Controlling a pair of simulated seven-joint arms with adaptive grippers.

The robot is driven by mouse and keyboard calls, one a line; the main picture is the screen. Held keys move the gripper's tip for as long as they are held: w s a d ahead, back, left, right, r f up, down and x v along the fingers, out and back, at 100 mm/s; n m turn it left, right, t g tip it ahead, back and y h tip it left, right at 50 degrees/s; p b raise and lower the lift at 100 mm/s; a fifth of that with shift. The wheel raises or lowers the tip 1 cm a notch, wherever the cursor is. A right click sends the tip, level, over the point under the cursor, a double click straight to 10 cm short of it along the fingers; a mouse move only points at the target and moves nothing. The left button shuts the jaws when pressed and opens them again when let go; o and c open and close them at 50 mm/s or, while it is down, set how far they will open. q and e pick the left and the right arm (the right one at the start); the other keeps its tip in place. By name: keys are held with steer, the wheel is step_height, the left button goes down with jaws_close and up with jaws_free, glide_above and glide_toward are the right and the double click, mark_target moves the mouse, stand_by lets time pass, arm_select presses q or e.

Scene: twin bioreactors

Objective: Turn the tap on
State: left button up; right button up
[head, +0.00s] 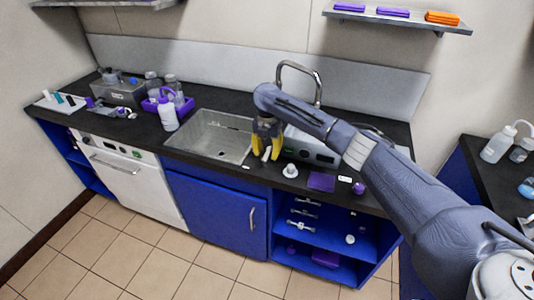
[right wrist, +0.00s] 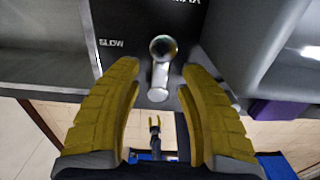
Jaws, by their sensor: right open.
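The tap's chrome arched spout (head: 318,82) rises behind the sink (head: 215,137) in the head view, partly hidden by my right arm. My right gripper (head: 266,152) has its yellow fingers pointing down at the sink's right edge, beside a grey device. In the right wrist view my right gripper (right wrist: 160,100) is open and empty. A small metal lever with a round knob (right wrist: 162,48) shows between and beyond its fingertips, on a dark panel reading "SLOW". I cannot tell whether this lever belongs to the tap.
The grey device (head: 310,149) stands right of the sink. A white small item (head: 290,170) and a purple box (head: 321,181) lie before it. A purple-topped bottle (head: 167,115) stands left of the sink. A shelf (head: 400,17) hangs above.

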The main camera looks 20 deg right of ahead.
steer(key=shift+f, duration=0.35)
jaws_close()
stand_by(0.4)
